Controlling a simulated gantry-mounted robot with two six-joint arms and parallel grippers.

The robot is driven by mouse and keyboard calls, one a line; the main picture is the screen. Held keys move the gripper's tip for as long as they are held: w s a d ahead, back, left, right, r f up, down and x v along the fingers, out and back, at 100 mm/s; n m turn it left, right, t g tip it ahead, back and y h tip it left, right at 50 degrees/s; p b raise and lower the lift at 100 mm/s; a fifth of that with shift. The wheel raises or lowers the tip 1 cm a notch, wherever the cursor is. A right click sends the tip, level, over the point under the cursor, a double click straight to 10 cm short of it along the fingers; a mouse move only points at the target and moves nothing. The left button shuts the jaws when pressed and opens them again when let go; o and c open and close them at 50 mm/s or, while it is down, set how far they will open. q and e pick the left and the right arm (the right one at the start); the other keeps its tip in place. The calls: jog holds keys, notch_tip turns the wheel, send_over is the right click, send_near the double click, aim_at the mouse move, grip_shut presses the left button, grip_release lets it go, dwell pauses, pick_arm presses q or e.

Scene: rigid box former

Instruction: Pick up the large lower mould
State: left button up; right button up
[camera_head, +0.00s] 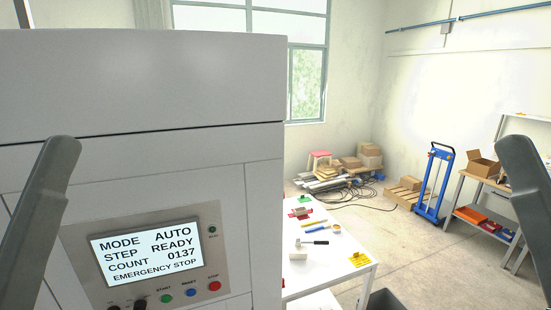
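I cannot make out the large lower mould for certain in the head view. A white table (335,266) stands right of the machine and holds small items. Among them are a small pale block (298,256) near its left edge and a beige block on a red piece (300,212) farther back; I cannot tell whether either is a mould. The machine hides the table's left part. Grey links of my two arms show at the left and right edges. Neither gripper is in view.
A large grey machine (140,85) fills the left, with a lit control panel (147,251) reading AUTO and READY. A hammer (312,242) lies on the table. A blue hand truck (433,185) and a shelf with a cardboard box (482,165) stand right.

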pick_arm(q)
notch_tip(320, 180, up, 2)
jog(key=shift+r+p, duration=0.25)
jog(key=shift+p, duration=0.1)
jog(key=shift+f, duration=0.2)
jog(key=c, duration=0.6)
